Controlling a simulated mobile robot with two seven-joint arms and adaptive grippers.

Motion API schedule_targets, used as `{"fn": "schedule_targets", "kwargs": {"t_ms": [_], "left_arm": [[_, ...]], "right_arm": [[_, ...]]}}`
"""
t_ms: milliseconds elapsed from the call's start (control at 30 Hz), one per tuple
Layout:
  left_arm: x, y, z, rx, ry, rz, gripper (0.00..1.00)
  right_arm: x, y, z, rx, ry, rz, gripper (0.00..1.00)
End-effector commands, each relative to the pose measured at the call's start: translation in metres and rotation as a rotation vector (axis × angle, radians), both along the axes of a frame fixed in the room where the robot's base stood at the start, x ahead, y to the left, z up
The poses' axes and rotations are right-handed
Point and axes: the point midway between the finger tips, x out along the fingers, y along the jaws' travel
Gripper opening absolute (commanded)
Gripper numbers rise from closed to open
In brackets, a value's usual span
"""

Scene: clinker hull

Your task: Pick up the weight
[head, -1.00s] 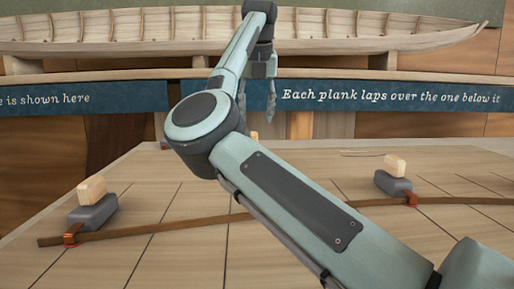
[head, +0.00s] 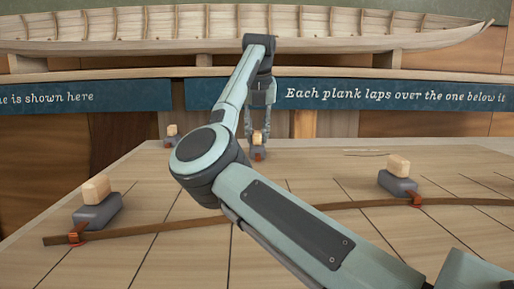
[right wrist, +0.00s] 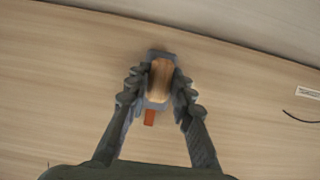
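Several weights stand on the wooden board, each a grey block with a pale wooden handle and an orange-red hook. One weight (head: 257,152) at the back centre is below my right gripper (head: 259,130). In the right wrist view this weight (right wrist: 158,80) lies between the two fingers of my right gripper (right wrist: 158,84). The fingers are apart, one on each side of the wooden handle, with a narrow gap showing. The weight still rests on the board. My left gripper is in neither view.
Other weights stand at front left (head: 97,211), at right (head: 398,182) and at back left (head: 171,138). A long thin brown batten (head: 150,230) runs across the board (head: 330,240), touching the hooks of the front two. A model hull (head: 150,35) rests behind.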

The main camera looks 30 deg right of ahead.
Motion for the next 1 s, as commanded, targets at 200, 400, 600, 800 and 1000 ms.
{"fn": "schedule_targets", "kwargs": {"t_ms": [200, 400, 600, 800, 1000], "left_arm": [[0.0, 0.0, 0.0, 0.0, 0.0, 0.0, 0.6], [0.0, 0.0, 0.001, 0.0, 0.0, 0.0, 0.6], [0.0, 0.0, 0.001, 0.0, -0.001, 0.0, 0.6], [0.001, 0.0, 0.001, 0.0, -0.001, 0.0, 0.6], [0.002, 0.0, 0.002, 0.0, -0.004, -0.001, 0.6]], "right_arm": [[0.0, 0.0, 0.0, 0.0, 0.0, 0.0, 0.0], [0.0, 0.0, 0.0, 0.0, 0.0, 0.0, 0.0], [0.0, 0.0, 0.003, -0.003, -0.004, 0.0, 0.0], [0.0, 0.0, 0.006, -0.003, -0.004, 0.0, 0.0], [0.0, 0.0, 0.023, -0.002, -0.006, 0.002, 0.0]]}}
